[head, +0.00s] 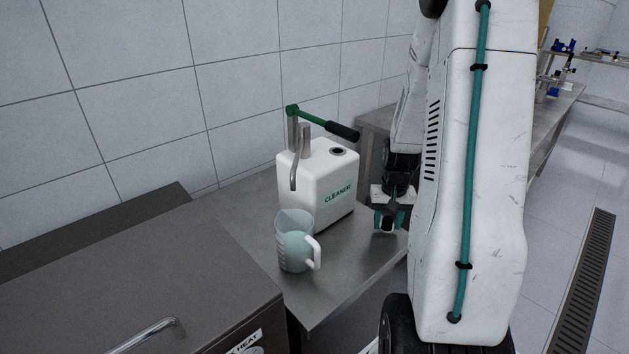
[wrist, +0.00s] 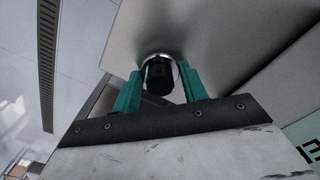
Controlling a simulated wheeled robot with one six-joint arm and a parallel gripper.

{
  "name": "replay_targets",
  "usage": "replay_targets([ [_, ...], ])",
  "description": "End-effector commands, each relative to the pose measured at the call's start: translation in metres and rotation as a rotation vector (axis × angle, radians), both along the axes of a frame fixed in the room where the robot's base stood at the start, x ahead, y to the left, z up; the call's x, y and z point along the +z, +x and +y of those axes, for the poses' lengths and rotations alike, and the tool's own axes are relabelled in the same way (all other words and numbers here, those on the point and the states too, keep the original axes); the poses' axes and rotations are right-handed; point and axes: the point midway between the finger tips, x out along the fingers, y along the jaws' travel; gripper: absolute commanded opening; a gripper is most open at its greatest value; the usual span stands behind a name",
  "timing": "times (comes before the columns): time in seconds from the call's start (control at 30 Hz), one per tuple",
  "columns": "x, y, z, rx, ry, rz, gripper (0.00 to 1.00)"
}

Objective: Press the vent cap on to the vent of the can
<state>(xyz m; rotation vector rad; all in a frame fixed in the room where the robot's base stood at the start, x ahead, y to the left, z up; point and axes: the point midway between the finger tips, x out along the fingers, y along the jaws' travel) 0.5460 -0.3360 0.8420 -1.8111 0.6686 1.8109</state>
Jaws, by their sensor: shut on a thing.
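The can (head: 315,190) is a white box marked CLEANER, standing upright on the steel table. Its vent (head: 338,151) shows as a dark ringed opening on the top, at the right, with nothing on it. My gripper (head: 388,217) is to the right of the can, lower than its top and apart from it. In the wrist view my gripper's teal fingers (wrist: 160,84) are shut on the black vent cap (wrist: 159,76), a short round piece between the tips. In the head view the cap is small and dark, hard to tell from the fingers.
A pump with a green lever and black handle (head: 342,131) rises from the can's top, the handle reaching over near the vent. A translucent jug (head: 294,241) stands in front of the can. A dark metal cabinet (head: 150,270) is at the left, and a tiled wall behind.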

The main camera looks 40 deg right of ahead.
Motion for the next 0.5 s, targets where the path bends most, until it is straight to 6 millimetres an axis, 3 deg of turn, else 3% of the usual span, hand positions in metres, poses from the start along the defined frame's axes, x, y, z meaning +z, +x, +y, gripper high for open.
replay_targets([
  [0.5,0.027,0.000,0.000,0.000,-0.001,-0.002,0.15],
])
